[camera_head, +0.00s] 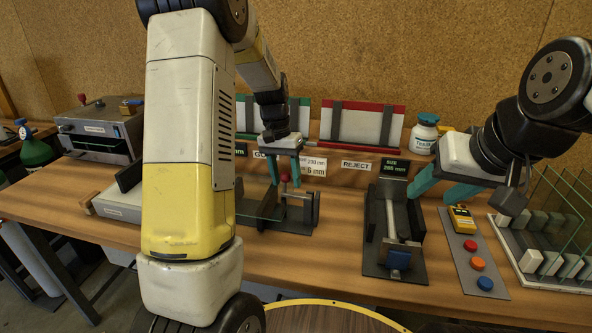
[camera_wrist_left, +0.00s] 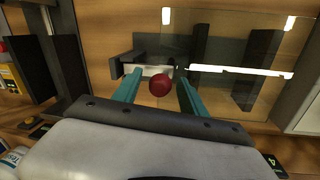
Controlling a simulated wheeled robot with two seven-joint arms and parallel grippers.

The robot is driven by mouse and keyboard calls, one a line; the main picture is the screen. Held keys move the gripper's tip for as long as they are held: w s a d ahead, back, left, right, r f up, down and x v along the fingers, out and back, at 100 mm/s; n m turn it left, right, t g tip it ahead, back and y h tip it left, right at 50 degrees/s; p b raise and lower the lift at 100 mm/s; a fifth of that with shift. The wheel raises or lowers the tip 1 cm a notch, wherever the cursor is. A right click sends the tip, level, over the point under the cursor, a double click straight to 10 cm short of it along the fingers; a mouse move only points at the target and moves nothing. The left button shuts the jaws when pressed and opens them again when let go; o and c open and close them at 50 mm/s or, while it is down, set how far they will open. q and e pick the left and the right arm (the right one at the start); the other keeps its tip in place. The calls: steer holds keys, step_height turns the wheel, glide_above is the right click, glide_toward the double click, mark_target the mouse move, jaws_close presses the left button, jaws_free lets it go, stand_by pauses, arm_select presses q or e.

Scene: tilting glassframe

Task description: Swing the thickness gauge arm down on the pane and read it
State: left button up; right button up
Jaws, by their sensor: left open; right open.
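The red knob (camera_head: 284,178) of the thickness gauge stands at the dark gauge fixture (camera_head: 300,222) in the middle of the bench. The clear glass pane (camera_head: 258,207) lies at the fixture's left; its edges also show in the left wrist view (camera_wrist_left: 225,72). My left gripper (camera_head: 286,177) is open above the fixture, fingers pointing down. In the left wrist view the red knob (camera_wrist_left: 160,85) sits between the two teal fingertips, with a gap at each side. My right gripper (camera_head: 428,192) is open and empty, right of the slide fixture. I cannot make out any gauge reading.
A slide fixture (camera_head: 391,262) with a blue block stands right of centre. A panel (camera_head: 478,262) with several coloured buttons and a glass rack (camera_head: 555,235) are further right. Racks with green and red rails (camera_head: 363,108) and a white bottle (camera_head: 424,133) stand behind.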

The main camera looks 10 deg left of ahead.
arm_select(q)
jaws_close()
stand_by(1.4)
